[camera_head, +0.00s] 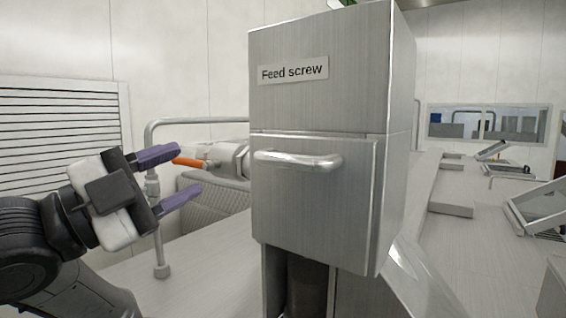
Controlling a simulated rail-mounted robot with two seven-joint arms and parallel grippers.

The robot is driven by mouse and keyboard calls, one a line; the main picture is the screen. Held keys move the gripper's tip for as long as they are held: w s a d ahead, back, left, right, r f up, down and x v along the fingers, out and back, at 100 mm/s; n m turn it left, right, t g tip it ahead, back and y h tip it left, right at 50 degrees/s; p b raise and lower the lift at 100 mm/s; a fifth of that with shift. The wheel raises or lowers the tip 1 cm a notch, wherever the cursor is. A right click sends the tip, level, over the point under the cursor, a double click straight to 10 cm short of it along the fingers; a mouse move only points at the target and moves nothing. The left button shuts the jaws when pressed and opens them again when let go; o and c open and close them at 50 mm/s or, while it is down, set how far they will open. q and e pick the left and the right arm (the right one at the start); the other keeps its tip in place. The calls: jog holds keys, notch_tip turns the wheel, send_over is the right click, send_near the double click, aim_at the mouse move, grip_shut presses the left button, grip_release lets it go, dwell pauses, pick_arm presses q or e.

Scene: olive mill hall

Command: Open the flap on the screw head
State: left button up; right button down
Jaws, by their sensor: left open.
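The screw head (335,105) is a tall brushed-metal box with a "Feed screw" label (293,70) on its front. The flap (315,205) is the lower front panel and sits closed against the box. A horizontal bar handle (297,160) runs along the flap's upper part. My left gripper (181,173) is to the left of the box, with its two purple fingers apart and nothing between them. Its fingertips point toward the box and are clear of the handle. My right gripper does not show.
A metal pipe rail (158,225) stands behind and beside my left gripper. An orange lever (188,162) shows behind the fingers. A louvred panel (60,130) is on the left wall. Long metal housings (435,200) run back on the right.

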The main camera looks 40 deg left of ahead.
aim_at(276, 162)
pick_arm(q)
jog(key=w+d+m+h+p, duration=0.1)
jog(key=w+d+m, duration=0.1)
jog(key=w, duration=0.1)
jog(key=w+d+m+g+h+p, duration=0.1)
jog(key=w+m+p, duration=0.1)
jog(key=w+m, duration=0.1)
jog(key=w+d+m+g+p, duration=0.1)
jog(key=w+d+m, duration=0.1)
jog(key=w, duration=0.3)
jog(key=shift+w+d+r+m+h, duration=0.2)
jog(key=shift+d+r+m+h, duration=0.15)
jog(key=shift+m, duration=0.35)
jog(key=shift+p+x, duration=0.45)
jog(key=shift+x, duration=0.4)
jog(key=shift+f, duration=0.1)
grip_shut()
